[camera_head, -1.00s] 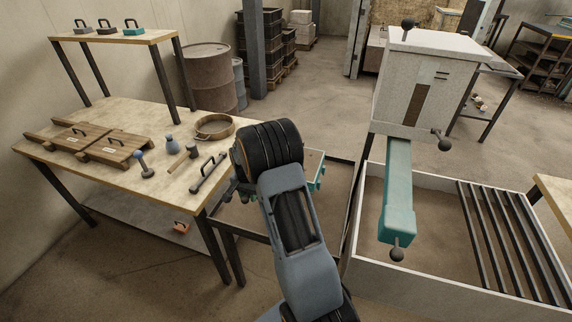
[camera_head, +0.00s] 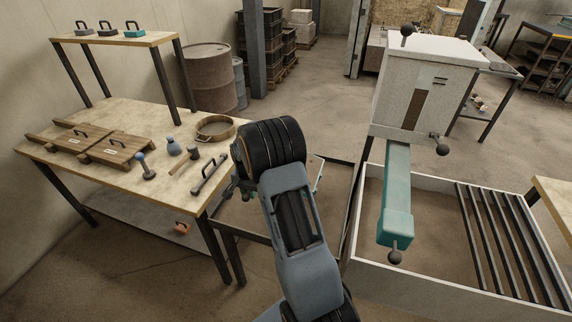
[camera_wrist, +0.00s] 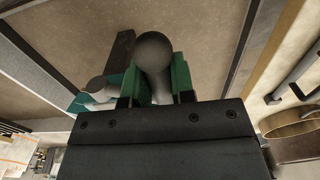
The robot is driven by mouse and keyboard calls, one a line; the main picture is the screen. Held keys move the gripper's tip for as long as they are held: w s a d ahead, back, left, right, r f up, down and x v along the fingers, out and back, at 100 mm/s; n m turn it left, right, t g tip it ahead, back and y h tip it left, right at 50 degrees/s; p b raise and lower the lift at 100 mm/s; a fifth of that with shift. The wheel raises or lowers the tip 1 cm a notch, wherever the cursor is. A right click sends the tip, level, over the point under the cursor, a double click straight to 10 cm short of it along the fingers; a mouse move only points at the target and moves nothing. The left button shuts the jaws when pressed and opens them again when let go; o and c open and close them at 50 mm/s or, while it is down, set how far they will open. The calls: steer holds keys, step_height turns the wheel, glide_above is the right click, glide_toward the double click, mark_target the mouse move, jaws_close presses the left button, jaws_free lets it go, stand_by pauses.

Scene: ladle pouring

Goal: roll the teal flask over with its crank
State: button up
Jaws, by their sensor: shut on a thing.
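In the wrist view my gripper (camera_wrist: 154,82) has its two green fingers closed on the round dark grey knob (camera_wrist: 153,50) of the crank. A dark crank bar (camera_wrist: 121,52) shows behind the knob. Part of the teal flask (camera_wrist: 92,104) shows to the left of the fingers, with a grey rounded piece beside it. My arm hides most of the flask, the crank and the fingers there.
A wooden table (camera_head: 120,178) on the left holds tools, wooden boards and a round sieve (camera_head: 214,128). On the right stand a pale furnace box (camera_head: 430,75) with a teal spout (camera_head: 397,190) and a low-walled sand bed (camera_head: 440,285) with dark bars.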

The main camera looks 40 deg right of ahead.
steer(key=shift+s+d+r+p, duration=1.75)
steer(key=shift+s+d+r, duration=1.4)
steer(key=shift+s, duration=1.5)
steer(key=s+d+f+b, duration=0.3)
steer(key=s+f+b, duration=0.3)
steer(key=f+b, duration=0.1)
steer(key=shift+d+f, duration=0.15)
steer(key=shift+f, duration=0.6)
steer(key=o, duration=0.6)
steer(key=shift+s+d, duration=0.15)
steer(key=o, duration=0.5)
steer(key=shift+r, duration=0.15)
